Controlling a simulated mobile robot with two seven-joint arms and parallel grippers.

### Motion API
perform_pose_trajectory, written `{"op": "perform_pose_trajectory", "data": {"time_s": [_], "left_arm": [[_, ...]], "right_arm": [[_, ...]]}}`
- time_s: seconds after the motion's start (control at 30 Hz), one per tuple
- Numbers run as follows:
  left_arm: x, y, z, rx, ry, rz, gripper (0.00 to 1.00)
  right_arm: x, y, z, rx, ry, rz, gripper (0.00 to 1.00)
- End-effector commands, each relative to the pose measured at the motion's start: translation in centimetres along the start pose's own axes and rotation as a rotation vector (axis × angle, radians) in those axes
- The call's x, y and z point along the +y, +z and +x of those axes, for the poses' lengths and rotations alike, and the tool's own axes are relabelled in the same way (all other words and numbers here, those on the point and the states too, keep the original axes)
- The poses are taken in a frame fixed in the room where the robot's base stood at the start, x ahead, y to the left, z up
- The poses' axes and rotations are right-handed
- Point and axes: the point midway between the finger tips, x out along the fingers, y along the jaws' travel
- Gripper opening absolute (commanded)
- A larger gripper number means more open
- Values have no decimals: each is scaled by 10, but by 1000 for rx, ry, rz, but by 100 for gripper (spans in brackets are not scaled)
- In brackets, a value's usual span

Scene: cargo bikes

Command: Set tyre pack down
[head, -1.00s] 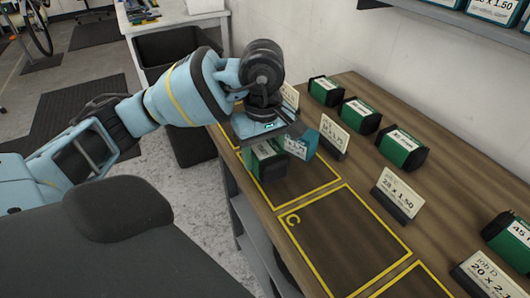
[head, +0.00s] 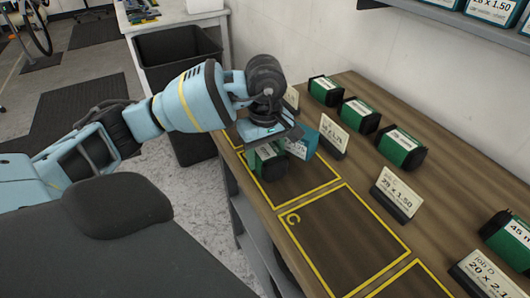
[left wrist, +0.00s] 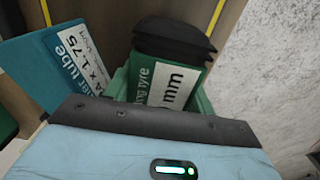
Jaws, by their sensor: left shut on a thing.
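The green tyre pack (head: 269,164) is under my left gripper (head: 268,143), inside the yellow-outlined bay next to bay C on the wooden bench. In the left wrist view the pack (left wrist: 155,80) shows its white label and black end, between the jaws. My left gripper is shut on it. The pack is at or very near the bench top; I cannot tell whether it touches. A teal inner tube box (head: 303,146) stands right beside it and also shows in the left wrist view (left wrist: 62,62). My right gripper is not in view.
Bay C (head: 340,235) is empty. Job cards (head: 397,193) and several green packs (head: 401,150) stand along the back of the bench near the wall. A dark bin (head: 178,50) stands beyond the bench's far end.

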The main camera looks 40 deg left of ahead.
Motion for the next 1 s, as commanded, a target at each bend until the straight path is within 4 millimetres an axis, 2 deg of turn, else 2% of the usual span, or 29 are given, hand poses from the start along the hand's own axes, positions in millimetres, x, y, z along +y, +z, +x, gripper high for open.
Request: {"op": "perform_pose_trajectory", "data": {"time_s": [0.23,0.27,0.4,0.77,0.87,1.0], "left_arm": [[0,0,3,0,1,-1,17],[0,0,4,0,-1,0,57],[0,0,3,0,0,-1,75],[0,0,-2,1,1,-1,76],[1,0,-11,1,3,-1,76],[1,0,-36,2,6,-1,76]], "right_arm": [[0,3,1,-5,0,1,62],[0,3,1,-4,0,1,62],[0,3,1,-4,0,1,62],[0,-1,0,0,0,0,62],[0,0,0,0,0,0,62],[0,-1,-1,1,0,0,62]]}}
